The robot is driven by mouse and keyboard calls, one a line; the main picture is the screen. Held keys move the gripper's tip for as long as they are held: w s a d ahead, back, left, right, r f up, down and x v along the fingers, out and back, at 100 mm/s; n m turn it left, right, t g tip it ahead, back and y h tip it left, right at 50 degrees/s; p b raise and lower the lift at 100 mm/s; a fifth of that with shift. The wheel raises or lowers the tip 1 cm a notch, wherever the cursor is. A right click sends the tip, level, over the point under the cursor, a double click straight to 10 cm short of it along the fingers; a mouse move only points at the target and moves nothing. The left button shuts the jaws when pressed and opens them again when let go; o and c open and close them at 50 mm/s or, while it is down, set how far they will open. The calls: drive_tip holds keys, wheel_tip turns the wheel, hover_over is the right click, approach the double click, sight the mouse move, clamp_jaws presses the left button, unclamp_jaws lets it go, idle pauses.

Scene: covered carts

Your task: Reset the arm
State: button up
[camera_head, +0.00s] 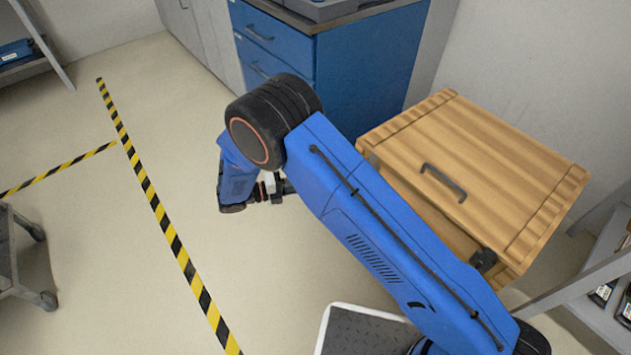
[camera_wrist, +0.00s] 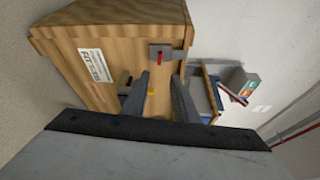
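My blue arm reaches from the lower right to the middle of the head view and bends down at a black joint. My gripper (camera_wrist: 160,86) shows in the wrist view with its two grey fingers apart and nothing held between them. It points toward a wooden box (camera_wrist: 112,50), at a distance I cannot tell. In the head view I cannot make out the fingers. The wooden box there has a closed slatted lid (camera_head: 490,160) with a dark handle (camera_head: 443,182). My arm hides part of its front.
A blue drawer cabinet (camera_head: 370,65) stands at the back. A grey shelf unit (camera_head: 600,285) is at the right edge, and a cart (camera_head: 15,260) is at the left. Yellow-black tape (camera_head: 165,225) crosses the floor. The floor left of my arm is clear.

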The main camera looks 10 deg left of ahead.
idle(0.4)
drive_tip(key=d+r+m+g+y, duration=0.3)
drive_tip(key=d+r+m+g, duration=0.2)
drive_tip(key=d+r+m, duration=0.7)
drive_tip(key=d+r+m+g+y, duration=0.35)
drive_tip(key=d+r+m, duration=0.25)
drive_tip(key=d+r, duration=0.7)
drive_tip(key=s+d+r+m+y, duration=0.2)
drive_tip(key=s+d+m, duration=0.25)
drive_tip(key=d, duration=0.35)
drive_tip(key=s+d+r+m+y, duration=0.25)
drive_tip(key=s+d+m, duration=0.2)
drive_tip(key=d, duration=0.25)
drive_tip(key=s+d+r+m+t+y, duration=0.2)
drive_tip(key=s+d+m+t+y, duration=0.2)
drive_tip(key=s+m, duration=0.9)
drive_tip(key=shift+d, duration=1.05)
drive_tip(key=shift+t, duration=0.25)
